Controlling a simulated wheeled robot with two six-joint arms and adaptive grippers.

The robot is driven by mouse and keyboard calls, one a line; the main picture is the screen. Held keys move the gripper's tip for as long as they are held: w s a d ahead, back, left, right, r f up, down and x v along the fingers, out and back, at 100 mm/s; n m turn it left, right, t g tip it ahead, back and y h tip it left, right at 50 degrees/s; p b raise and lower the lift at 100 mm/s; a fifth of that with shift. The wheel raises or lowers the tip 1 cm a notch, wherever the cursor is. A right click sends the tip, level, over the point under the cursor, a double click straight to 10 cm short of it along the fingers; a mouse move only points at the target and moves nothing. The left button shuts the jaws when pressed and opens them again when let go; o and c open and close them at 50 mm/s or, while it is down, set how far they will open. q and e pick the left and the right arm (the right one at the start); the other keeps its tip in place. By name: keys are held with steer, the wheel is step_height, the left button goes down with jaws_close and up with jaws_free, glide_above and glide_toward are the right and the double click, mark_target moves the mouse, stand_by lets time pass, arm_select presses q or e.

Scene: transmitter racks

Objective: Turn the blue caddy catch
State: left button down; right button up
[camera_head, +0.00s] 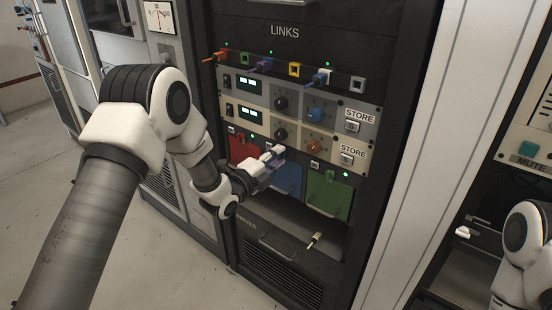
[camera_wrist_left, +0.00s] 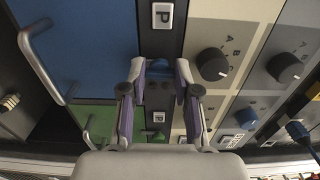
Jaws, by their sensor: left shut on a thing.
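The blue caddy (camera_head: 288,178) sits in the lower row of the LINKS rack, between a red caddy (camera_head: 242,148) and a green caddy (camera_head: 328,194). My left gripper (camera_head: 275,155) is at its upper edge and hides the catch in the head view. In the left wrist view, the blue caddy (camera_wrist_left: 85,40) fills the upper left. The small blue catch (camera_wrist_left: 158,69) shows between the fingertips of my left gripper (camera_wrist_left: 160,80), which is shut on it. The catch's exact angle is hard to tell. My right gripper is not in view.
Above the caddies are dark knobs (camera_head: 281,103), a blue knob (camera_head: 316,114) and STORE buttons. Plugged cables (camera_head: 320,78) stick out higher up. A loose plug (camera_head: 314,240) shows below the green caddy. The blue caddy's metal handle (camera_wrist_left: 42,65) stands out from its face.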

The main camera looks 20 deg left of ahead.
arm_select(q)
steer(key=c, duration=0.8)
jaws_free()
steer(key=shift+c, duration=0.2)
steer(key=v, duration=1.2)
